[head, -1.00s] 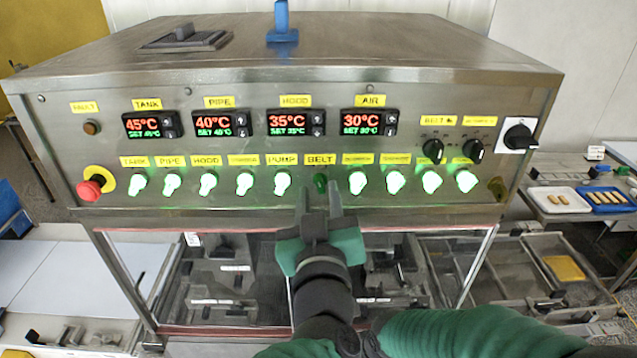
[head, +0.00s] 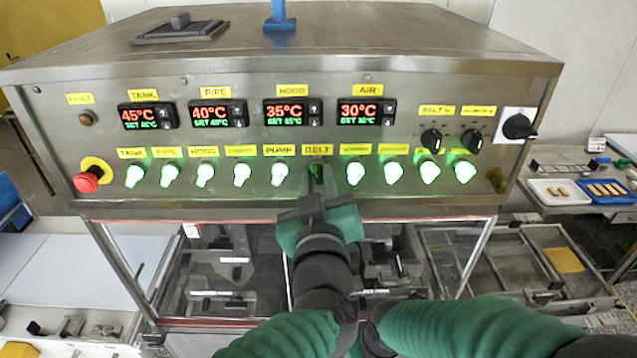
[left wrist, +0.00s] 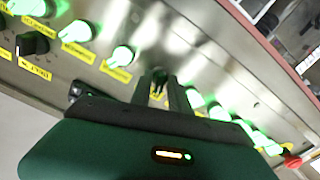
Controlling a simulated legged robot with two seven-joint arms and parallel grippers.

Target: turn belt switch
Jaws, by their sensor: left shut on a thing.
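The belt switch (head: 316,171) is a dark green knob under the yellow BELT label (head: 317,149), in the switch row of the steel control panel. It looks unlit, while the other switches in the row glow bright green. My left gripper (head: 316,188) reaches up from below and is shut on this switch, with one finger on each side. In the left wrist view, the two dark fingers (left wrist: 161,88) meet the panel around the switch, which is mostly hidden between them. The knob's exact angle cannot be told. My right gripper is not in view.
The lit pump switch (head: 279,174) and another lit switch (head: 355,173) stand close on either side. A red emergency button (head: 87,181) is at the panel's left end. A black rotary switch (head: 518,127) is at the right. Clear panels sit below.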

